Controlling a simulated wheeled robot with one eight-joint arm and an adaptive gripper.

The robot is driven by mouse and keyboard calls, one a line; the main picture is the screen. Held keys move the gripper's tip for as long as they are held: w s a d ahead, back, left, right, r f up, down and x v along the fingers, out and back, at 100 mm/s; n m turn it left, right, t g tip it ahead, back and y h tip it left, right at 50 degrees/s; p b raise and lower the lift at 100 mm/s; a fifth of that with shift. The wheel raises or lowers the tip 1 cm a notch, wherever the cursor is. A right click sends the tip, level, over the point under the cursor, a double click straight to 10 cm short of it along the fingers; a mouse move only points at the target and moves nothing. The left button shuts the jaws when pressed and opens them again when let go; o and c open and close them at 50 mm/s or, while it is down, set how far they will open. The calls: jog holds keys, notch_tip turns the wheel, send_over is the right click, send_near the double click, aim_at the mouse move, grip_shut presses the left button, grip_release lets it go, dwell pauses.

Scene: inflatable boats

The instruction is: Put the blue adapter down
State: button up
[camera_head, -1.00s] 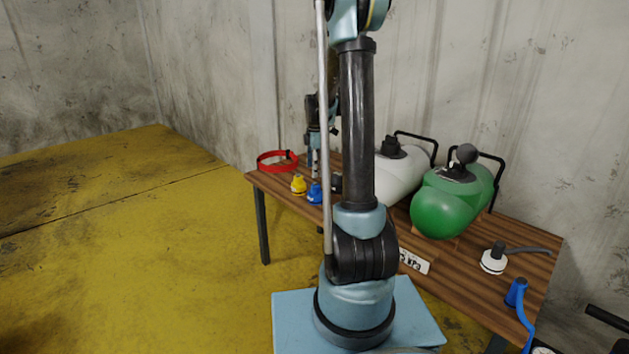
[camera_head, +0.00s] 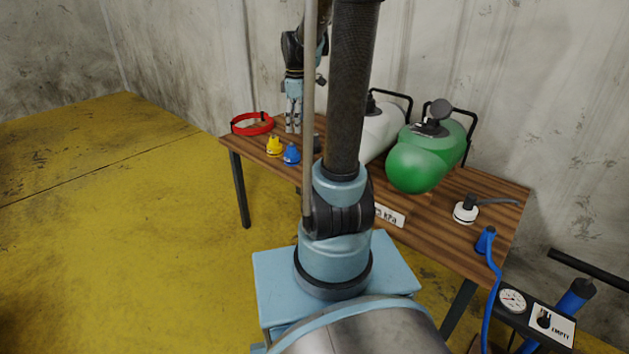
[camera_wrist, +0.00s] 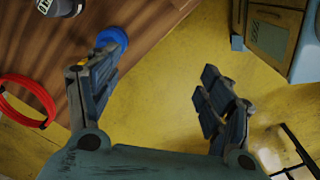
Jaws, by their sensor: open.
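The blue adapter (camera_head: 291,155) stands on the wooden table (camera_head: 482,185) near its front edge, just right of a yellow adapter (camera_head: 274,146). My gripper (camera_head: 292,130) is open and empty, pointing down above the table's left part, behind the adapter in the picture. In the wrist view the blue adapter (camera_wrist: 113,38) shows beside the left finger of my gripper (camera_wrist: 158,80), partly hidden by it and outside the gap between the fingers. I cannot tell whether finger and adapter touch.
A red ring (camera_head: 252,123) lies left of my gripper. A green tank (camera_head: 419,164) and a white tank (camera_head: 380,130) stand toward the table's back. A white-based fitting (camera_head: 466,212) and a blue hose end (camera_head: 485,239) are at the right. Yellow floor is clear at the left.

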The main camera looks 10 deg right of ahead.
jog(key=s+f+m, duration=0.2)
jog(key=s+m, duration=0.2)
jog(key=s, duration=0.4)
jog(key=s+f+m+t, duration=0.1)
jog(key=s+f+m, duration=0.2)
jog(key=s, duration=0.6)
jog(key=s+f+m, duration=0.2)
jog(key=s+m, duration=0.4)
jog(key=s, duration=0.3)
jog(key=shift+s+f, duration=0.15)
jog(key=shift+f, duration=0.2)
jog(key=shift+a, duration=0.1)
jog(key=shift+w+f, duration=0.2)
jog(key=shift+w, duration=0.3)
